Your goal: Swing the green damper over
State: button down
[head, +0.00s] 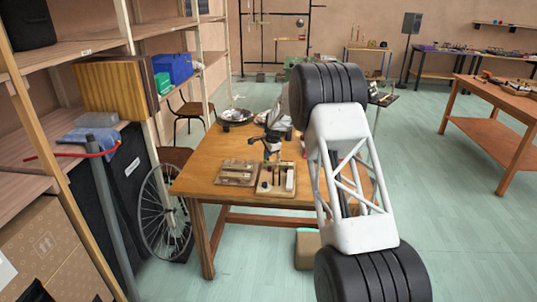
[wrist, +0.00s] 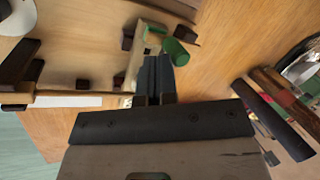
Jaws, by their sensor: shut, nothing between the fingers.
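A short green cylinder (wrist: 175,51), which looks like the green damper, sits on a light wooden part in the wrist view. A narrow green piece (wrist: 154,30) shows just beside it. My gripper (wrist: 157,60) is shut and empty, with its dark fingers together. The fingertips are right beside the green cylinder, on its left; I cannot tell whether they touch. In the head view my gripper (head: 272,148) is low over the wooden table (head: 225,148), above the board with pale pieces (head: 276,183). The green cylinder is too small to make out there.
A second wooden board (head: 237,172) lies to the left on the table. A bicycle wheel (head: 166,212) leans at the table's left side. The table's front left is clear.

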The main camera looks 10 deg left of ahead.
jog(key=shift+w+r+g, duration=0.25)
jog(key=shift+w+g, duration=0.05)
jog(key=shift+g, duration=0.2)
jog(key=shift+w+r+g, duration=0.15)
jog(key=shift+w+g, duration=0.05)
jog(key=shift+g, duration=0.1)
jog(key=w+f+g, duration=0.1)
jog(key=w+g, duration=0.2)
jog(key=w, duration=0.9)
jog(key=shift+w+f+m+g, duration=0.15)
jog(key=shift+f+m+g, duration=0.15)
jog(key=shift+f+g, duration=0.1)
dwell(1.2)
jog(key=shift+f, duration=0.2)
jog(key=shift+r, duration=0.15)
dwell(0.4)
jog(key=shift+r, duration=0.9)
jog(key=shift+r, duration=0.15)
